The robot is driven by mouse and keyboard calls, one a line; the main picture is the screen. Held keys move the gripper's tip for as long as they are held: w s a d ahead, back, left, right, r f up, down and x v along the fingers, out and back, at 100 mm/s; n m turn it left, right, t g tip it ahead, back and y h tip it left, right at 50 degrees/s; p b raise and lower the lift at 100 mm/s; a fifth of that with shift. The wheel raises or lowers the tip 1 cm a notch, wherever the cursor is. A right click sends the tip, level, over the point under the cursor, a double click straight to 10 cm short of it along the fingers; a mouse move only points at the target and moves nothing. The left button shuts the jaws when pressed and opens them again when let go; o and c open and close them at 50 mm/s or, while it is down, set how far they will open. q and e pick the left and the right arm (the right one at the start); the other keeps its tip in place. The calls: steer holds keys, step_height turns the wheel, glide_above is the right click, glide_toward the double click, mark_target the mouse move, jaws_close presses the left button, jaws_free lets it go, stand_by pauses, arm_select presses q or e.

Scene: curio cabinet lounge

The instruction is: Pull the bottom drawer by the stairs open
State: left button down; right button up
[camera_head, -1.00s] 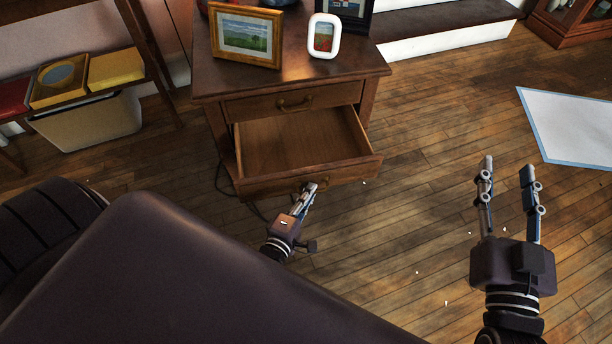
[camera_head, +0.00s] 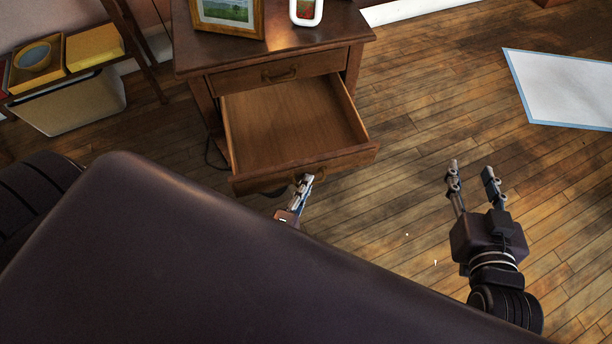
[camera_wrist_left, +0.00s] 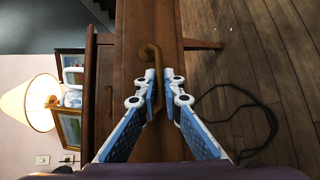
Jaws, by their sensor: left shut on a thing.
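The wooden cabinet (camera_head: 203,100) has a top drawer (camera_head: 290,72) that is shut. Its bottom drawer (camera_head: 290,120) stands well out and is empty inside. My left gripper (camera_head: 306,182) is at the bottom drawer's front, and its fingers are shut on the brass handle (camera_wrist_left: 152,72) in the left wrist view. In that view the fingers (camera_wrist_left: 163,97) lie on either side of the handle's bar. In the head view my arm and body hide most of the left gripper. My right gripper (camera_head: 470,177) is open and empty above the floor.
Picture frames (camera_head: 228,15) stand on the cabinet top. A shelf with yellow boxes (camera_head: 93,48) and a bin (camera_head: 70,104) is at the left. A white, blue-edged mat (camera_head: 565,90) lies at the right. A dark cord (camera_wrist_left: 240,105) lies on the floor by the cabinet. The floor right of the drawer is clear.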

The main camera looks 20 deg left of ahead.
arm_select(q)
steer(key=c, duration=2.3)
jaws_free()
steer(key=shift+s, duration=0.1)
steer(key=s, duration=0.4)
steer(key=s+r, duration=0.1)
steer(key=s, duration=0.6)
steer(key=shift+s+d+r, duration=0.35)
steer(key=shift+r, duration=0.05)
steer(key=shift+s, duration=0.1)
